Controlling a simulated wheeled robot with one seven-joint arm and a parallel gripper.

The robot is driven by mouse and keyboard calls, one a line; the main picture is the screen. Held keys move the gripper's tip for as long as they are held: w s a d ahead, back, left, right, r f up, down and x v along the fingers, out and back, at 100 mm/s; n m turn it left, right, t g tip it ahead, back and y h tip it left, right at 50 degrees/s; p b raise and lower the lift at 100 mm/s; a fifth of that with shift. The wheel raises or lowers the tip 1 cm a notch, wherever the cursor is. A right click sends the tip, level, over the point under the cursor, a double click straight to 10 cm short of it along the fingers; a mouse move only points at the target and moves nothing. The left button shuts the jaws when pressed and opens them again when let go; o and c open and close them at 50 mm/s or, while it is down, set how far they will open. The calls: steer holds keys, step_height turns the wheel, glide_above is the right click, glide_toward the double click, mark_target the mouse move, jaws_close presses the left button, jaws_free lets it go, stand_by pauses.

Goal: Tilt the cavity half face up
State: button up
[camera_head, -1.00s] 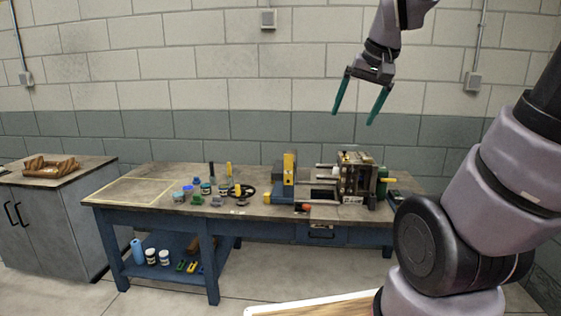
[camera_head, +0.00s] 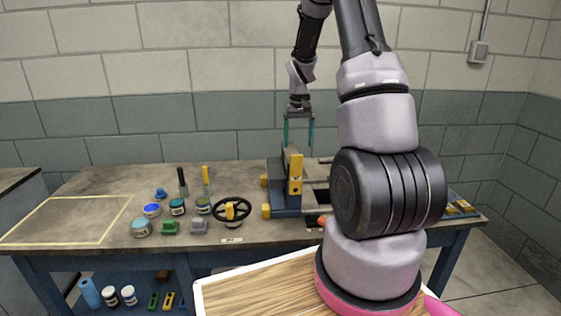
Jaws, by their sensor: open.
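My gripper (camera_head: 299,136) hangs fingers-down, open, with its two teal fingers just above or behind the top of a dark mould block (camera_head: 291,172) with a yellow bar on the workbench. I cannot tell whether the fingers touch the block. The block stands upright on a blue machine base (camera_head: 288,207). I cannot tell from this view which part is the cavity half. My own arm hides most of the machine to the right of the block.
The workbench (camera_head: 110,179) has a yellow-outlined free area (camera_head: 62,198) at the left. Several jars, two upright tools and a black handwheel (camera_head: 232,211) stand left of the machine. A wooden-topped board (camera_head: 262,287) lies in the foreground.

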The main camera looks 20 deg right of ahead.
mark_target(296, 175)
steer(key=shift+w+f, duration=0.6)
steer(key=shift+f, duration=0.1)
step_height(296, 175, down, 10)
steer(key=shift+f, duration=0.1)
jaws_close()
